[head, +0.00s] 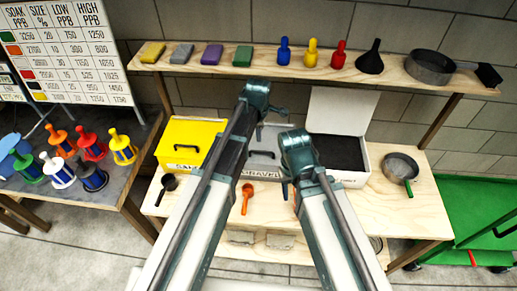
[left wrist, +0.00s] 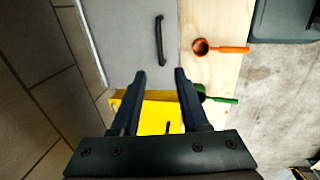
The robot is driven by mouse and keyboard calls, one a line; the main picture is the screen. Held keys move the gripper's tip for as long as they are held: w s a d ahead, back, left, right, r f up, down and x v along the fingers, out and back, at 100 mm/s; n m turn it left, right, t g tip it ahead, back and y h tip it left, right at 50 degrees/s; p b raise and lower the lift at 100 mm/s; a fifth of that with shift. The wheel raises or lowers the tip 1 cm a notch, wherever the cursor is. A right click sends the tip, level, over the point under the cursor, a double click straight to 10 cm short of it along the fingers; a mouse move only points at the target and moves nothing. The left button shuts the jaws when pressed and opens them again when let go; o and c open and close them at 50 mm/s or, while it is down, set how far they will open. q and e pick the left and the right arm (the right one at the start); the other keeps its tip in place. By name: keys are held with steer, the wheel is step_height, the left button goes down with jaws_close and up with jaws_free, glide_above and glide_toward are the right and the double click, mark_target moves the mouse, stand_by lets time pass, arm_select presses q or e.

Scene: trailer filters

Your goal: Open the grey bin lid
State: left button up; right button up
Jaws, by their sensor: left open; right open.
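The grey bin stands in the middle of the lower bench, and its grey lid (head: 268,138) is shut. My arms cover much of it in the head view. The lid's dark bar handle (left wrist: 160,40) shows whole in the left wrist view, on the grey lid (left wrist: 120,45). My left gripper (head: 260,124) is above the lid, open and empty; in the left wrist view its fingertips (left wrist: 160,76) are apart, short of the handle and not touching it. My right gripper (head: 290,188) is open in front of the grey bin, its fingers partly hidden by its own wrist.
A yellow bin (head: 190,137) with its lid shut stands left of the grey one. A white bin (head: 345,170) with its lid raised and dark contents stands right. An orange scoop (head: 247,190) lies in front. A shelf (head: 270,63) with sponges and bottles runs above.

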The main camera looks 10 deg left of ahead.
mark_target(260, 152)
arm_select(q)
steer(key=w+f+b, duration=0.1)
steer(key=f+b, duration=0.7)
steer(key=w+f+b, duration=0.1)
steer(key=f+b, duration=0.3)
steer(key=f, duration=0.1)
steer(key=shift+w+b, duration=0.3)
steer(key=shift+c, duration=0.3)
jaws_close()
stand_by(0.7)
